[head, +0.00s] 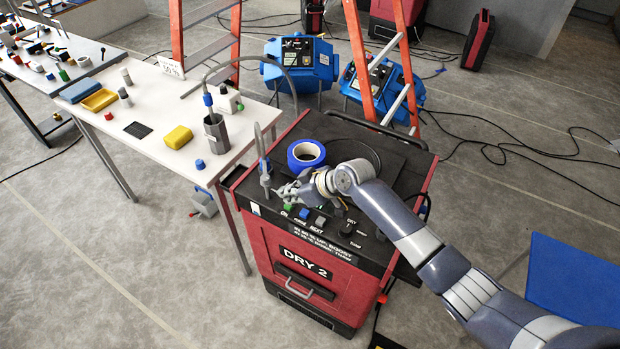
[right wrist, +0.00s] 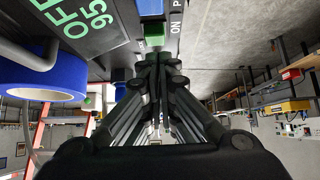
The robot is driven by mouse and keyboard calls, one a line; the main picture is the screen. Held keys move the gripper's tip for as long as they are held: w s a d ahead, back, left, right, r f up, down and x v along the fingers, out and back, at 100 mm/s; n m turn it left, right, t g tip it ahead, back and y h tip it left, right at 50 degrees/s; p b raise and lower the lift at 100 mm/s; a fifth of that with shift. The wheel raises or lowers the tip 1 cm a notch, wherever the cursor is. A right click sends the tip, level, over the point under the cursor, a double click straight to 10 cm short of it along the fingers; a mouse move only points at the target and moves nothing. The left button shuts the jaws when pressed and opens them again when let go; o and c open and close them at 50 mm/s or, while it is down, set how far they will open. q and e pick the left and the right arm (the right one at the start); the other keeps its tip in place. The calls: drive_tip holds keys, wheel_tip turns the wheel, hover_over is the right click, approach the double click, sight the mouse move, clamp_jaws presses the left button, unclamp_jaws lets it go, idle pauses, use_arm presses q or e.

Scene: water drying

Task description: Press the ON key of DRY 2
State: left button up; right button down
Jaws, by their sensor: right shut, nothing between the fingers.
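The red and black machine labelled DRY 2 (head: 306,264) stands in the middle of the head view. Its top front edge has a green key (head: 288,207), a blue key (head: 304,213) and a grey key (head: 320,222) in a row. In the right wrist view the green key (right wrist: 154,41) sits beside the word ON. My right gripper (head: 284,191) is shut and empty, just above the panel behind the green key. In the right wrist view its closed fingertips (right wrist: 158,61) are very close to the green key; I cannot tell whether they touch. My left gripper is out of view.
A blue tape roll (head: 306,154) lies on the machine top, behind my right gripper. A grey upright probe (head: 264,170) stands left of the gripper. A white table (head: 150,152) with small items is at left. Blue machines (head: 300,62) and an orange ladder stand behind.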

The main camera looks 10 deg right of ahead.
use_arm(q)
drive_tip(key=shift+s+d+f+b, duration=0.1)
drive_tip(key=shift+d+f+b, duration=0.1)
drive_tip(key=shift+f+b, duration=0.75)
use_arm(e)
drive_tip(key=v, duration=1.1)
drive_tip(key=shift+w+a+r, duration=0.15)
drive_tip(key=shift+a+r, duration=0.1)
drive_tip(key=shift+r, duration=0.25)
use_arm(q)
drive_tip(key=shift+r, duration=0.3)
